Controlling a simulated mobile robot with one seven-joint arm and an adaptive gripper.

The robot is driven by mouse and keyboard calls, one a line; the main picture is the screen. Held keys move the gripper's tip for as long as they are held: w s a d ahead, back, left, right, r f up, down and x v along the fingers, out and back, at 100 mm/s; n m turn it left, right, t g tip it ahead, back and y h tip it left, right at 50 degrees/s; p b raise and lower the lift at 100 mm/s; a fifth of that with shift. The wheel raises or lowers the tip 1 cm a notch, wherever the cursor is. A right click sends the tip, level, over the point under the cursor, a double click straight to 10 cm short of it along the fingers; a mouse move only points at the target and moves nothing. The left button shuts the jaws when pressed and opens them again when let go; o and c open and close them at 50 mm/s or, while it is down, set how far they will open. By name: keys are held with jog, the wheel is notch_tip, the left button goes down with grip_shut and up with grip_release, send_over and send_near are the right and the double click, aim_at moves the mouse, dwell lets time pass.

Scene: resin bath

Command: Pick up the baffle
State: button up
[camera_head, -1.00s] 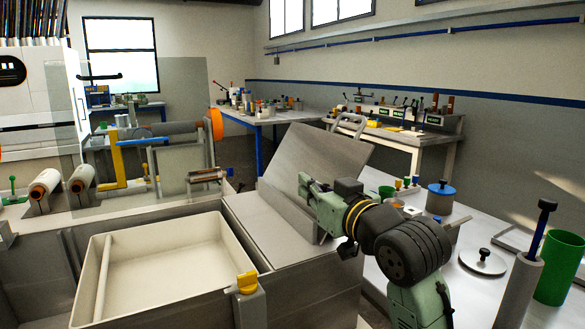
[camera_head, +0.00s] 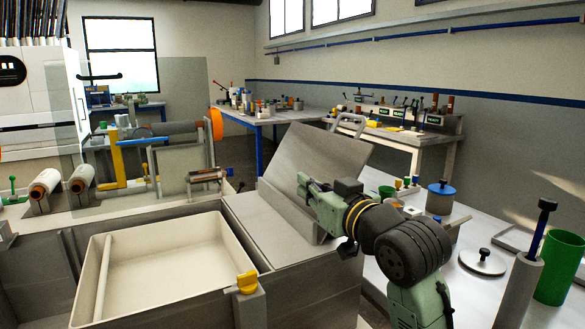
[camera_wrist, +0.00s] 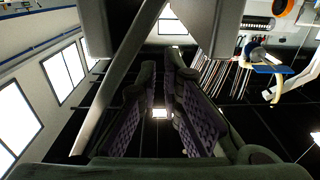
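I cannot tell for sure which piece is the baffle. The likeliest is a narrow grey plate (camera_head: 285,212) standing on edge along the foot of a large tilted grey panel (camera_head: 325,160), right of the cream tray. My green and black gripper (camera_head: 304,184) is at the right, in front of the tilted panel and just above the narrow plate. In the wrist view the two padded fingers (camera_wrist: 161,100) are apart, with background showing between them and nothing held. A thin grey edge (camera_wrist: 118,82) runs slantwise beside the left finger there; contact cannot be told.
On the right bench stand a blue-lidded pot (camera_head: 440,198), a green cup (camera_head: 560,268) and a grey holder (camera_head: 520,292).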

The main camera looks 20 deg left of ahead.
jog(key=o, duration=0.4)
jog(key=shift+o, duration=0.2)
